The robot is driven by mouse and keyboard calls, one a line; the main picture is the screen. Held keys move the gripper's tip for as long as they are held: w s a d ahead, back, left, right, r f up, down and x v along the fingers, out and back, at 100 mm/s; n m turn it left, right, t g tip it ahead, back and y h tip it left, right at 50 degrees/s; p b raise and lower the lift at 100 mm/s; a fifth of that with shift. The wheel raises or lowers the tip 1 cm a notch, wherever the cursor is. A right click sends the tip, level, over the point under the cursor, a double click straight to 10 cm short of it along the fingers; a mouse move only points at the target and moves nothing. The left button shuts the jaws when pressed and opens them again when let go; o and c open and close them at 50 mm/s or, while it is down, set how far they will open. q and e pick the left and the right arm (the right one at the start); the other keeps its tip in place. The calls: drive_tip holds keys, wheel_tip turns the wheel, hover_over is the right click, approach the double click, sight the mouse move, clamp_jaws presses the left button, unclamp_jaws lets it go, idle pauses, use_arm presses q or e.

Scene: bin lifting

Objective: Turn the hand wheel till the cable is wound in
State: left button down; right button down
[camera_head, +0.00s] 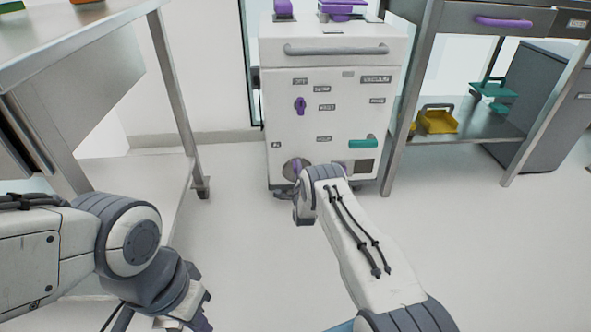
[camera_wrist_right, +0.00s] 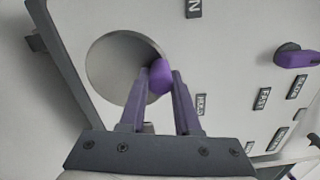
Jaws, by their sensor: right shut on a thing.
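The hand wheel (camera_head: 290,167) is a round grey disc low on the front of a white cabinet (camera_head: 325,115). In the right wrist view the wheel (camera_wrist_right: 112,65) has a purple knob (camera_wrist_right: 160,78) at its edge. My right gripper (camera_wrist_right: 160,92) has its two purple fingers shut on this knob, one on each side. In the head view my right wrist hides most of that gripper and part of the wheel. My left gripper (camera_head: 197,310) hangs at the lower left, away from the cabinet, and its finger gap is unclear. I cannot make out the cable.
The cabinet also carries a purple knob (camera_head: 300,105), a teal handle (camera_head: 363,142) and a grey top bar (camera_head: 336,49). A metal table (camera_head: 75,50) stands at left. Open floor lies in front.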

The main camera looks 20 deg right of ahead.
drive_tip(key=shift+s+d+m, duration=0.2)
drive_tip(key=shift+d+m, duration=0.2)
drive_tip(key=shift+m, duration=0.5)
drive_tip(key=c, duration=0.6)
unclamp_jaws()
drive_tip(key=shift+s+p, duration=0.2)
drive_tip(key=shift+p, duration=0.15)
drive_tip(key=p+v, duration=0.5)
drive_tip(key=v, duration=0.5)
